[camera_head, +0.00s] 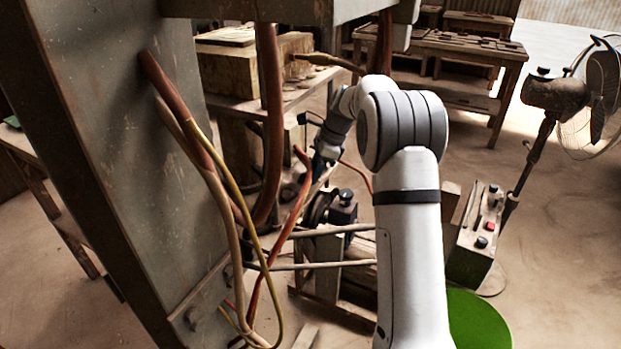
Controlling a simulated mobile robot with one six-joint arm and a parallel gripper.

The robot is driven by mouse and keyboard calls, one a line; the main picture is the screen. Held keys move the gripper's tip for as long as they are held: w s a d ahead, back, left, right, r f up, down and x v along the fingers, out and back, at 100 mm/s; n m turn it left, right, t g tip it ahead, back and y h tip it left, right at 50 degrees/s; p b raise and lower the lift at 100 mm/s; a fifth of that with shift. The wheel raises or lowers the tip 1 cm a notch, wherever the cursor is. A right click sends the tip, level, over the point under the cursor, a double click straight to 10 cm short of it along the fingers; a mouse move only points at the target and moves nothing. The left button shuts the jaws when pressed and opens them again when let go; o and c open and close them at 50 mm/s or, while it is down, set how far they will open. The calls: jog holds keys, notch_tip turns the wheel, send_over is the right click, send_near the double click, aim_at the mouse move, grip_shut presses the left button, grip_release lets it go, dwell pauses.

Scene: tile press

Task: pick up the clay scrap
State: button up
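I cannot make out the clay scrap for certain. Small brownish bits lie on the dusty ledge (240,103) of the press, too small to tell apart. My white arm rises from the bottom and bends away at the elbow. My gripper (318,172) is small and far off, pointing down beyond the hoses, just right of the ledge. Its fingers are dark and partly lost against the machinery, so I cannot see whether they are open or hold anything.
A big grey press column (125,130) fills the left. Brown hoses (270,120) and a yellow cable hang before the ledge. A control box (475,238), a fan (603,85) and a green disc (482,322) stand right. A wooden table (455,45) stands behind.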

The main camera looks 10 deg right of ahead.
jog(key=c, duration=0.6)
jog(key=shift+d+r, duration=0.1)
jog(key=shift+c, duration=0.2)
